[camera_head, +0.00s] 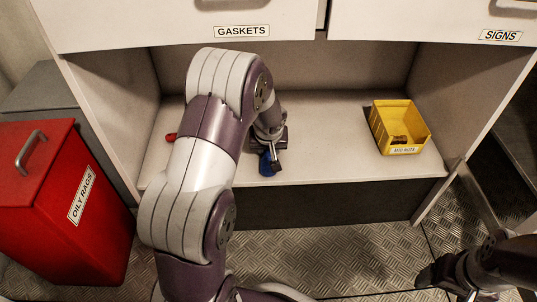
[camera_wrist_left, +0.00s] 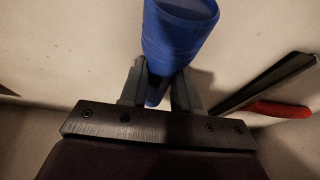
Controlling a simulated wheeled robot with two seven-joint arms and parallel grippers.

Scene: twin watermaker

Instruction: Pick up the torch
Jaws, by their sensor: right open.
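A blue cylinder with a wider end, which looks like the torch (camera_head: 266,165), is on the cabinet shelf near its front edge. It also fills the top middle of the left wrist view (camera_wrist_left: 178,32). My left gripper (camera_head: 272,153) is down at it, partly hidden behind my own arm. In the left wrist view its two fingers (camera_wrist_left: 160,88) stand on either side of the torch's narrower part. Whether they press on it cannot be told. My right gripper (camera_head: 447,281) is open and empty at the lower right, away from the shelf.
A yellow bin (camera_head: 389,137) with something dark inside stands on the shelf's right. A red-handled tool (camera_wrist_left: 280,109) lies beside the torch; a red piece (camera_head: 171,137) shows at the shelf's left. Drawers (camera_head: 180,22) overhang the shelf. A red OILY RAGS box (camera_head: 45,215) stands left.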

